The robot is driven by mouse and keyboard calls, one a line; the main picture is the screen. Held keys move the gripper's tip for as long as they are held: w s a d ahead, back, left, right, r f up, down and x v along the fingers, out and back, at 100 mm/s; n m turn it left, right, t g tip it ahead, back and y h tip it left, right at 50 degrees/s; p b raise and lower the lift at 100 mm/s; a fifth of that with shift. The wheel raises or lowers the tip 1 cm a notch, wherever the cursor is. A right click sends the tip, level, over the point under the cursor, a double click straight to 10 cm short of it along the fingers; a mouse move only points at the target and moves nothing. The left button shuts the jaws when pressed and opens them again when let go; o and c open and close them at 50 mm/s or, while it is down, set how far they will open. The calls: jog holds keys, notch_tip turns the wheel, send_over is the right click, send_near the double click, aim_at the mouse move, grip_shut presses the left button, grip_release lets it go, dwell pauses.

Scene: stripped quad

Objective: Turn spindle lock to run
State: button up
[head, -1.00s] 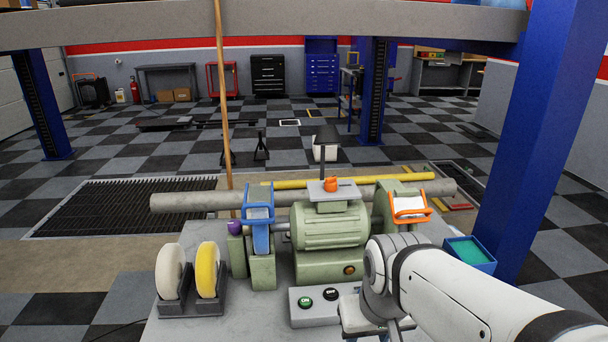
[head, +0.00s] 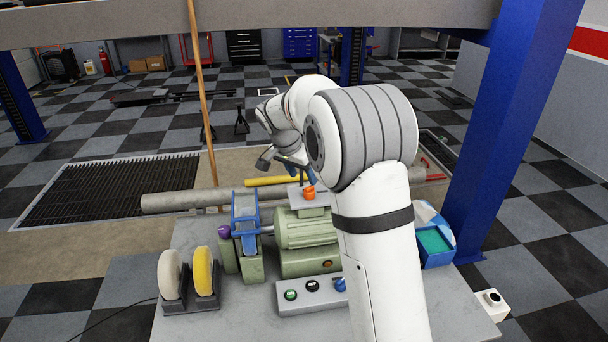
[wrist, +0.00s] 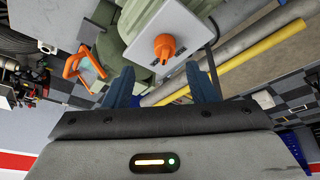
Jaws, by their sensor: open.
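The orange spindle lock knob (head: 308,192) sits on a light grey plate (head: 296,201) on top of the green bench grinder (head: 303,229). In the wrist view the knob (wrist: 165,47) points down toward faint marks on the plate, too small to read. My gripper (wrist: 163,88) is open, with its two blue fingers apart and nothing between them. The knob lies beyond the fingertips, roughly centred between them. In the head view my gripper (head: 297,172) is above and just behind the knob, partly hidden by my arm. My arm also hides the grinder's right side.
A box with buttons (head: 312,294) stands in front of the grinder. White and yellow wheels (head: 203,270) stand in a rack at left. An orange guard (wrist: 85,64) is beside the knob plate. A wooden pole (head: 203,110) and a long grey pipe (head: 185,201) are behind.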

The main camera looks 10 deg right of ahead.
aim_at(307, 188)
jog(key=p+x, duration=0.1)
jog(key=x, duration=0.4)
jog(key=p+x, duration=0.1)
jog(key=x, duration=0.2)
jog(key=shift+w+a+p, duration=0.15)
jog(key=shift+w+p, duration=0.2)
jog(key=shift+w, duration=0.05)
jog(key=c, duration=1)
